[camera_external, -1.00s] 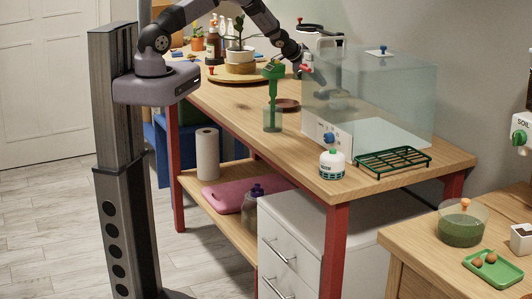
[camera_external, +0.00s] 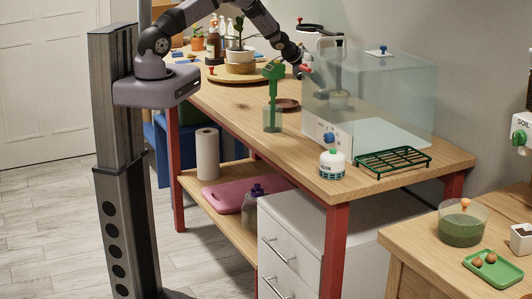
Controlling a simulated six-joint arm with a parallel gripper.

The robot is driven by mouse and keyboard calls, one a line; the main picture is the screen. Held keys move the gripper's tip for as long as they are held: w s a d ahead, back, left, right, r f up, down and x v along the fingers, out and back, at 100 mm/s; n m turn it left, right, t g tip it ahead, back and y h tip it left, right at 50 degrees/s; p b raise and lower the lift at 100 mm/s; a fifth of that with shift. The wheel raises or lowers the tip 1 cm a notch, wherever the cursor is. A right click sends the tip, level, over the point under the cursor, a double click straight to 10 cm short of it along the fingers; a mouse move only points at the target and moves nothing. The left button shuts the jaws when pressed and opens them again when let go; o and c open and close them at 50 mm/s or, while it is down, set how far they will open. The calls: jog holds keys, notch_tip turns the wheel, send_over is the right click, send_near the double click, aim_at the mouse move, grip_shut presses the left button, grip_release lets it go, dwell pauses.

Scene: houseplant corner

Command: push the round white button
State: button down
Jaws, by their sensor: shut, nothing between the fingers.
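I cannot make out the round white button for certain. A clear box (camera_external: 385,95) on the wooden table has a white front panel (camera_external: 312,124) along its lower edge, with a blue knob (camera_external: 329,138) on it. My gripper (camera_external: 304,68) is small in the view, with reddish tips, at the back left of the clear box near its upper left edge. It is shut and appears empty. I cannot tell whether it touches anything.
A white canister (camera_external: 332,164) and a green rack (camera_external: 393,160) stand at the table's near end. A potted plant (camera_external: 239,55) is further back.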

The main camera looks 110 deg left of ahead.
jog(key=shift+f, duration=0.25)
jog(key=shift+r, duration=0.1)
dwell(0.4)
jog(key=shift+r+p, duration=0.55)
jog(key=shift+r, duration=0.05)
notch_tip(320, 180, up, 6)
jog(key=p, duration=0.6)
dwell(0.5)
